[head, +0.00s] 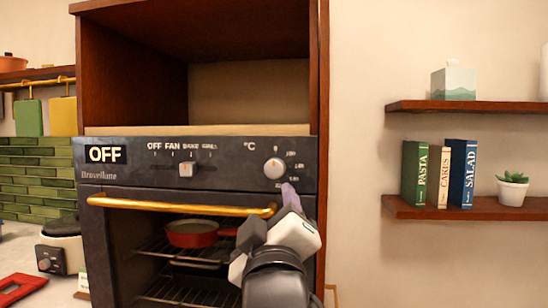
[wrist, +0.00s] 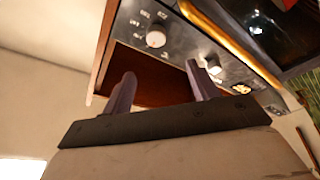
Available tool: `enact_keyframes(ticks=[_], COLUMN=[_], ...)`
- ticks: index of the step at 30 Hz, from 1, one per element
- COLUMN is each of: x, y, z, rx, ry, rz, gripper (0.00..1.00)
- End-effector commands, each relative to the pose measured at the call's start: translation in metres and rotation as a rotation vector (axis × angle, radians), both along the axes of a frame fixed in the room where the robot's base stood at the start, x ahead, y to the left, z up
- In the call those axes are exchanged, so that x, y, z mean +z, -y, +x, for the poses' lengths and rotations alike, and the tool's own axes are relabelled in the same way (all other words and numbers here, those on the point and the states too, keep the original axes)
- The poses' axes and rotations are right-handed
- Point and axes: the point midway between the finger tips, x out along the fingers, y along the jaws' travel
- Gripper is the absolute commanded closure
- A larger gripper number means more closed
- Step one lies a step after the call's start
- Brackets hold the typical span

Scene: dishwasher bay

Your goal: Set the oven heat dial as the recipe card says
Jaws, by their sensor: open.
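The oven's heat dial (head: 275,169) is a round white knob with a small orange mark, on the right of the dark control panel under a °C sign. The numbers around it are too small to read in the head view. It also shows in the wrist view (wrist: 156,39), beyond the fingertips. My gripper (head: 289,193) is just below and right of the dial in the head view, apart from it. In the wrist view its two purple fingers (wrist: 161,70) are spread with nothing between them.
A mode knob (head: 186,169) and a display reading OFF (head: 105,154) are left of the dial. The brass door handle (head: 180,205) runs below the panel. Shelves with books (head: 412,172) are on the right wall. A red pan (head: 192,233) is inside the oven.

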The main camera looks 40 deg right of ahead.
Motion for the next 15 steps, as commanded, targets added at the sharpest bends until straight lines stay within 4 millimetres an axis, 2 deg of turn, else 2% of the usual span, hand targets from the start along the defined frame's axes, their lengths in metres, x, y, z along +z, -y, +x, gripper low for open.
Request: enact_keyframes(ticks=[2, 5, 8, 15], x=[0.003, 0.004, 0.008, 0.023], y=[0.005, 0.01, 0.018, 0.047], z=[-0.005, -0.002, 0.008, 0.047], rx=[-0.016, -0.019, -0.018, -0.017], ry=[-0.011, -0.016, -0.017, -0.017], rz=[0.003, 0.005, 0.007, 0.008], gripper=[0.41, 0.41, 0.41, 0.41])
